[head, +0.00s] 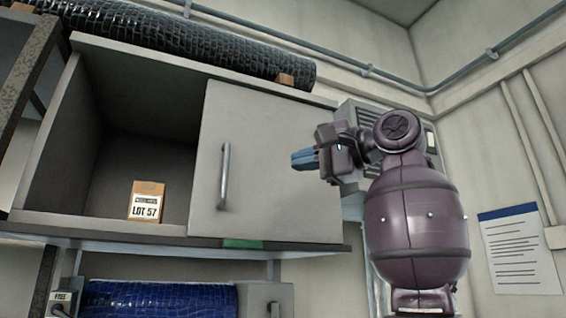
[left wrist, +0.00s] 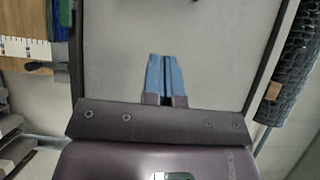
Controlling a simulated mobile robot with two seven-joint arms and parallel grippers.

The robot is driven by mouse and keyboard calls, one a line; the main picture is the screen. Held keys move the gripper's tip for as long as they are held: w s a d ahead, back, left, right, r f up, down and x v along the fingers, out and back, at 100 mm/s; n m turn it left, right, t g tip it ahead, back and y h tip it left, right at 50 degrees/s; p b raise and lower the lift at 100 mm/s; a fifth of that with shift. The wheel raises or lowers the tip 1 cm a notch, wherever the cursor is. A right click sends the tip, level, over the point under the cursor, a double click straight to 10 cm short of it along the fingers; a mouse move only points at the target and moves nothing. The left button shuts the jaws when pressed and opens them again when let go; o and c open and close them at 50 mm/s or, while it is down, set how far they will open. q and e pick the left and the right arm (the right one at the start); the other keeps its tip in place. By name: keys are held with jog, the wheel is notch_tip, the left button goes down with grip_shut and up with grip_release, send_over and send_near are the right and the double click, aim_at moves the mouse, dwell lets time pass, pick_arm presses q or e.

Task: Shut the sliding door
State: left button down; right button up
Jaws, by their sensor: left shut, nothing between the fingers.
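The sliding door (head: 275,160) is a plain grey panel over the right part of the wall cabinet, with a vertical bar handle (head: 225,175) near its left edge. The cabinet's left part is open and shows a dark inside. My left gripper (head: 304,159), with blue fingers, is shut and empty in front of the door's right part, to the right of the handle. In the left wrist view the shut fingers (left wrist: 165,80) point over the grey door panel (left wrist: 215,55). I cannot tell whether they touch it. My right gripper is in neither view.
A small box marked LOT 57 (head: 146,201) stands in the open part, left of the door. A blue roll (head: 160,299) lies below. A grey vented box is behind my arm.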

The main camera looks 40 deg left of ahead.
pick_arm(q)
jog(key=p, duration=0.1)
send_near(242, 169)
jog(key=s+a+f, duration=0.2)
jog(key=a, duration=0.2)
jog(key=shift+s+a, duration=0.3)
jog(key=shift+s, duration=0.3)
jog(key=shift+s+a, duration=0.3)
jog(key=shift+s, duration=0.3)
jog(key=shift+s+a, duration=0.2)
jog(key=shift+s, duration=0.1)
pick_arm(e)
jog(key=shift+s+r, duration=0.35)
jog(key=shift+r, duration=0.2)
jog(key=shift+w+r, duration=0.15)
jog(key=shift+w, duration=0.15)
